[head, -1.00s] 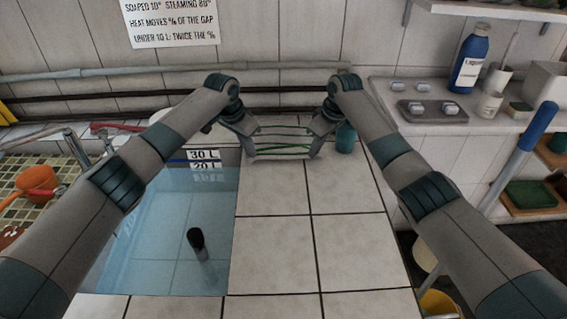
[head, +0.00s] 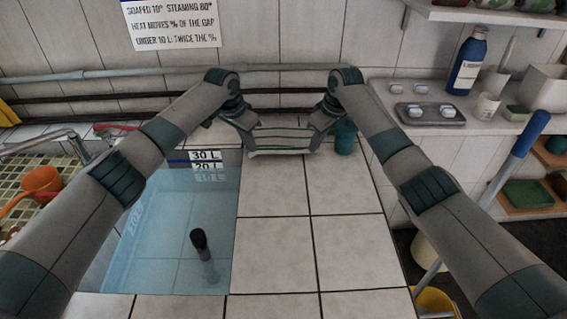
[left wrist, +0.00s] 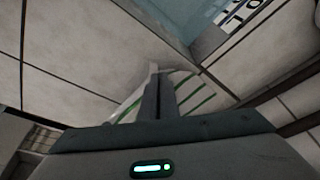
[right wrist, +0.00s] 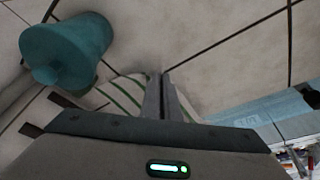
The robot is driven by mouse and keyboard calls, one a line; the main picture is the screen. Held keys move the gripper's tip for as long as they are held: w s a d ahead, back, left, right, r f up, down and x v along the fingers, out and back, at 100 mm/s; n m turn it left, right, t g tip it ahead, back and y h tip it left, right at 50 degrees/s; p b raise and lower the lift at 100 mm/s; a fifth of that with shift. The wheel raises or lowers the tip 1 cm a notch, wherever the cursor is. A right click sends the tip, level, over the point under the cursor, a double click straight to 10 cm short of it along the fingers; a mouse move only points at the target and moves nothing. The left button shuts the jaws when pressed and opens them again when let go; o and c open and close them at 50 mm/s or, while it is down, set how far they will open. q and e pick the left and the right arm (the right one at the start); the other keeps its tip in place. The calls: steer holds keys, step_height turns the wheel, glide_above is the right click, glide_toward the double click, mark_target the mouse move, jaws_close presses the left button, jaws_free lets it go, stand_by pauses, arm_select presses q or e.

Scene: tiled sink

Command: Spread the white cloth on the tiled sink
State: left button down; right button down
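The white cloth (head: 283,137) has green stripes and is stretched between my two grippers at the back of the tiled top (head: 275,190). My left gripper (head: 253,146) is shut on its left end, and my right gripper (head: 314,145) is shut on its right end. In the left wrist view the cloth (left wrist: 196,97) shows behind the closed fingers (left wrist: 166,95). In the right wrist view it (right wrist: 122,92) shows beside the closed fingers (right wrist: 167,97). The pinched parts are hidden by the fingers.
A water-filled basin (head: 165,235) with a dark-topped post (head: 199,240) lies left of the tiles. Pipes (head: 170,70) run along the back wall. The tiles in front of the cloth are clear.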

arm_select(q)
steer(key=shift+r, duration=0.1)
arm_select(e)
steer(key=shift+s+r, duration=0.1)
